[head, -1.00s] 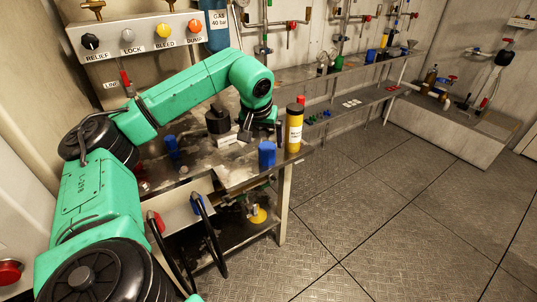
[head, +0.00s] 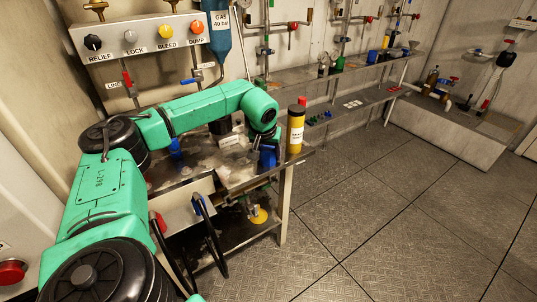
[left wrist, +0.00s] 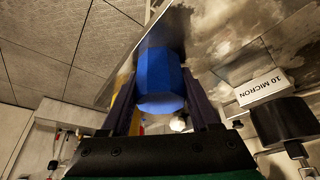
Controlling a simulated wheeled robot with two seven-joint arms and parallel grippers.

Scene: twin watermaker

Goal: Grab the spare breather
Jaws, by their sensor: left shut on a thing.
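The spare breather, a blue faceted cylinder (head: 269,158), stands near the right end of the metal bench, beside the yellow bottle. My left gripper (head: 261,150) comes down on it from the left and is shut on it. In the left wrist view the blue body (left wrist: 160,78) sits between the two dark fingers (left wrist: 162,103). The fingers hide part of its sides. A second blue piece (head: 176,149) stands further left on the bench, partly behind my arm. My right gripper is not in view.
A yellow-and-black bottle (head: 296,132) with a red cap stands close right of the breather. A white 10 MICRON box (left wrist: 263,88) and a black part (left wrist: 282,121) lie nearby. The bench edge (head: 245,182) is close. Open floor (head: 380,215) lies to the right.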

